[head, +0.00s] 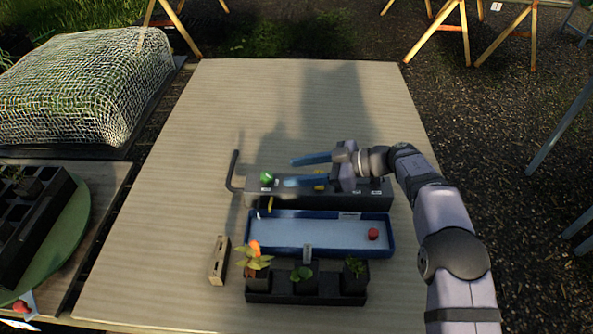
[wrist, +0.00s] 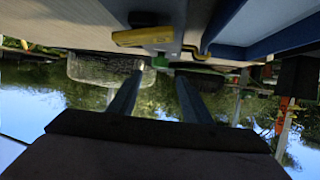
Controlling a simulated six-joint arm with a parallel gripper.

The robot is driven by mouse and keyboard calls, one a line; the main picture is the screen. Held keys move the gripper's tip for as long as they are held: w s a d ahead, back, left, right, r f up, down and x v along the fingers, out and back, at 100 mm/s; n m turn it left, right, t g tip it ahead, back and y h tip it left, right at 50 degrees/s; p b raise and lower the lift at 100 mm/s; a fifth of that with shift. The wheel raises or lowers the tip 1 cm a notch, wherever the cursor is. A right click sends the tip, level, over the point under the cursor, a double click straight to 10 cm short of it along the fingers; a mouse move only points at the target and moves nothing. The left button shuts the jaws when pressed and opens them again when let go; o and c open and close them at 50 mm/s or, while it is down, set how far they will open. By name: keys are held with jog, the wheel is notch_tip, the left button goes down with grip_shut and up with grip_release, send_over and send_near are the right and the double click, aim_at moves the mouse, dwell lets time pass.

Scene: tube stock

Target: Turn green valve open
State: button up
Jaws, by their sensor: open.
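The green valve (head: 267,178) sits near the left end of a long dark grey box (head: 375,190). A small green patch in the wrist view (wrist: 160,62) appears between my fingertips and may be this valve. My gripper (head: 289,172) is open and empty, with its two blue fingers pointing left over the box, just right of the green valve. A yellow valve (head: 320,184) lies farther right, partly hidden by my gripper. A yellow piece shows large in the wrist view (wrist: 140,37). I cannot tell the exact height of my fingers.
A blue tray (head: 300,250) with a red object (head: 373,234) lies in front of the box. A dark bent pipe (head: 233,172) rises at its left end. Potted plants (head: 303,274) and a tan block (head: 218,260) stand nearer. The far tabletop is clear.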

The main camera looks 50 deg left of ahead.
aim_at(268, 175)
jog(key=shift+s+a+r, duration=0.2)
jog(key=shift+s, duration=0.1)
jog(key=s+r+m+y, duration=0.1)
jog(key=s+r, duration=0.6)
jog(key=r, duration=0.2)
jog(key=w+d+f+m+t+y, duration=0.1)
jog(key=w+f+m+t, duration=0.35)
jog(key=f, duration=0.55)
jog(key=shift+n, duration=0.55)
jog(key=shift+x, duration=3.5)
jog(key=shift+r, duration=0.1)
jog(key=c, duration=1.1)
